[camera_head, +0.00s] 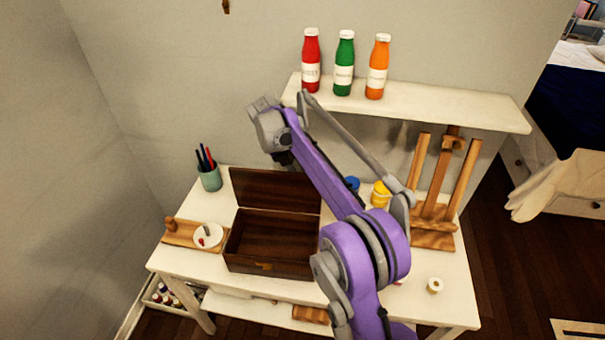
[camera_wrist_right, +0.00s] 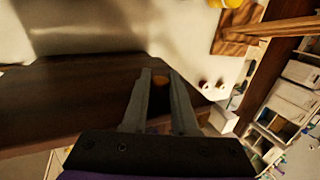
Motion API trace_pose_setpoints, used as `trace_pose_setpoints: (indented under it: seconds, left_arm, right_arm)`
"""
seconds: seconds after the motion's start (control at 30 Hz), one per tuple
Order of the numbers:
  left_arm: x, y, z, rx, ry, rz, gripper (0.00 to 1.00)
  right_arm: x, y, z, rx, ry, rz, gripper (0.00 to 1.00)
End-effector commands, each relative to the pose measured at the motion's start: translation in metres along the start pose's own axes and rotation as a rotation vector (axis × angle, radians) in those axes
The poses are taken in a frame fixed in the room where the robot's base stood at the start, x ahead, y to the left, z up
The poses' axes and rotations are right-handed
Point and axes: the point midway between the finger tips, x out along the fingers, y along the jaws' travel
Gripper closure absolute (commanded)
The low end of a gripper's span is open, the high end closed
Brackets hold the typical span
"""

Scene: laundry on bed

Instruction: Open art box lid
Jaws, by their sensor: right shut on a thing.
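The dark brown wooden art box (camera_head: 270,254) sits on the white desk. Its lid (camera_head: 258,188) is raised and stands up along the back edge, and the inside of the box shows empty. The purple right arm reaches over the right part of the box and hides some of it. In the wrist view the two fingers of my right gripper (camera_wrist_right: 159,92) are at the dark wooden lid (camera_wrist_right: 65,95), shut on it, with a small orange-yellow spot showing between them. The fingertips cannot be made out in the head view. My left gripper is not in view.
On the desk (camera_head: 440,300) are a pen cup (camera_head: 210,178) and a wooden board (camera_head: 180,234) at left, and a yellow paint jar (camera_head: 380,194) and wooden easel (camera_head: 432,210) at right. A shelf (camera_head: 440,104) above holds red, green and orange bottles.

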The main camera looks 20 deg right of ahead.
Motion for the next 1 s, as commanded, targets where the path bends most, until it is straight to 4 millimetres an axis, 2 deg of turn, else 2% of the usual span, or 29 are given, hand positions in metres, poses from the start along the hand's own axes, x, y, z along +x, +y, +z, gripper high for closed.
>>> trace_pose_setpoints:
  seconds: [0.5, 0.53, 0.7, 1.0]
  left_arm:
    - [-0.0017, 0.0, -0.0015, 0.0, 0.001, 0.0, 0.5]
    - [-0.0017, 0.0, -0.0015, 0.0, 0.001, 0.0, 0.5]
    - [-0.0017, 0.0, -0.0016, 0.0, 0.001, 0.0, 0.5]
    - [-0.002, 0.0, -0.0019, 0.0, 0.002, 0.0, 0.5]
  right_arm:
    - [0.0016, 0.0011, 0.0017, -0.009, 0.02, 0.001, 1.0]
    - [0.0016, 0.0012, 0.0016, -0.009, 0.02, 0.001, 0.72]
    - [0.0014, 0.0011, 0.0016, -0.009, 0.02, 0.001, 0.43]
    - [0.0001, 0.0009, 0.0018, -0.009, 0.019, 0.001, 0.43]
